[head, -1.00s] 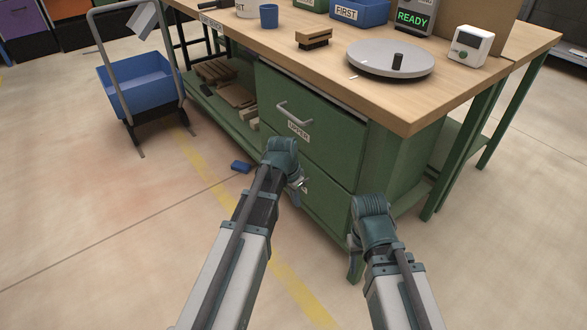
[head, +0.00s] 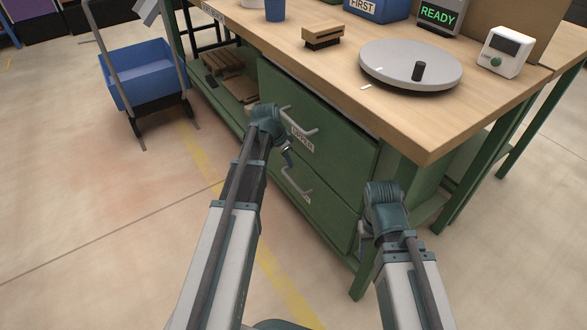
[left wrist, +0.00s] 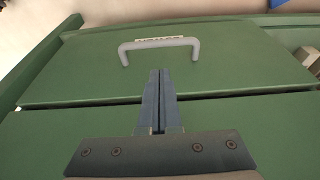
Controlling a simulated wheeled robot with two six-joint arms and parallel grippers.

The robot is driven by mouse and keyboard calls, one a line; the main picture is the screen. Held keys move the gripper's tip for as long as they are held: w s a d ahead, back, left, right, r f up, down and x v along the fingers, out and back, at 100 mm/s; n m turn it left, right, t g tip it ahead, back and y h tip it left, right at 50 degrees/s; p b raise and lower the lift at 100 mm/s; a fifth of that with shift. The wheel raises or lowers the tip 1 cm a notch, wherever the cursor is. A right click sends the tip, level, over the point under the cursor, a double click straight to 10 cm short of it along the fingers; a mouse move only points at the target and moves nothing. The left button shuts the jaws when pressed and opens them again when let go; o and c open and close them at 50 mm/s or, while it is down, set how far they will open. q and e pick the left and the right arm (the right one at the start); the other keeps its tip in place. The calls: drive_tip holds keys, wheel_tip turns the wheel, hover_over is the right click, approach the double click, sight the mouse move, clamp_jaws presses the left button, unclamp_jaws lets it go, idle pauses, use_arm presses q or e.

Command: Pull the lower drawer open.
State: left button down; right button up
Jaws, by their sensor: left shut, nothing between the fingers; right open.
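The green lower drawer (head: 325,212) sits under the upper drawer (head: 335,140) in the bench and looks closed. Its grey handle (head: 296,186) shows just below my left gripper (head: 287,155). In the left wrist view, the lower drawer face (left wrist: 90,65) is in the upper part, with its bar handle (left wrist: 158,43) and a label partly hidden behind it. My left gripper's fingers (left wrist: 158,74) are together and empty, their tips in line with the handle but apart from it. My right gripper (head: 362,240) is open and empty beside the bench's front corner leg.
The wooden bench top (head: 420,125) overhangs the drawers and carries a grey turntable (head: 410,66). The upper drawer handle (head: 299,122) juts out near my left wrist. A blue cart (head: 145,75) stands at left. The floor in front is clear.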

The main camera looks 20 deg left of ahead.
use_arm(q)
drive_tip(key=b+x, duration=0.9)
drive_tip(key=x, duration=0.1)
use_arm(e)
wheel_tip(320, 180, down, 9)
drive_tip(key=shift+f, duration=0.2)
